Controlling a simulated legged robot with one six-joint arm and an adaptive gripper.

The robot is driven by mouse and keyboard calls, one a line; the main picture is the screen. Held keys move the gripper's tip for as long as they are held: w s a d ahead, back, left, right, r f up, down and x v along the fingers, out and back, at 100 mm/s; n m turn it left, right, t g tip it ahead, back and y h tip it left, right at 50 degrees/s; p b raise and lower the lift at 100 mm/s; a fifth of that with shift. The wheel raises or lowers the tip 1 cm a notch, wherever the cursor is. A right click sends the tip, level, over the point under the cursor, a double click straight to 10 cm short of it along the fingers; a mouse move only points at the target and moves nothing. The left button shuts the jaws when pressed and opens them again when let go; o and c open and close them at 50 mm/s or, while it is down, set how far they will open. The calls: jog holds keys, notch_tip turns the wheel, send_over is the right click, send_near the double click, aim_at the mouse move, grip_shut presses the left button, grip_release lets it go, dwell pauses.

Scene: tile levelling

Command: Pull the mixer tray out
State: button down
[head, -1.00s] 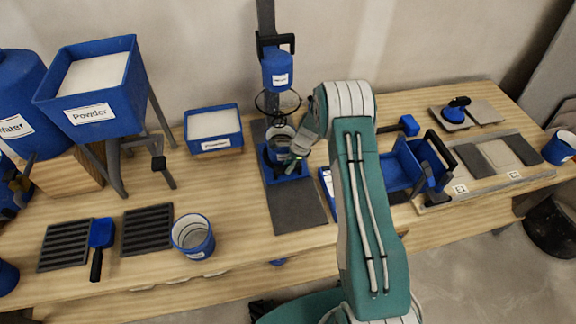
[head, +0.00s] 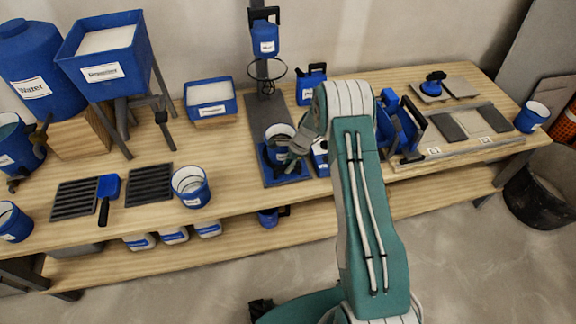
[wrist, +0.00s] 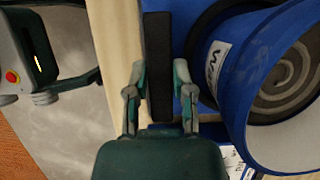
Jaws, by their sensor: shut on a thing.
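The mixer tray (head: 270,178) is a blue sliding plate at the front end of a dark rail (head: 266,106), near the bench's front edge. A blue labelled bucket (head: 278,132) stands upright on it, clear of the mixer head (head: 264,40) and its ring. In the wrist view the bucket (wrist: 232,70) fills the right side, with grey spiral-marked contents. My gripper (wrist: 160,78) is shut on the tray's dark bar-like handle (wrist: 157,40). In the head view my wrist hides the fingertips and part of the tray's right side.
A second bucket (head: 191,187) and two ribbed dark pads (head: 149,185) stand left of the tray. A blue jug (head: 311,84) stands behind it, and a blue rack (head: 392,125) is right of my arm. Open floor (head: 270,270) lies before the bench.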

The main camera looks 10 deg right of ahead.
jog(key=shift+c, duration=2.4)
grip_release()
jog(key=shift+r, duration=0.1)
jog(key=v, duration=1.1)
jog(key=shift+d+r, duration=0.2)
jog(key=shift+r, duration=0.05)
jog(key=shift+w, duration=0.1)
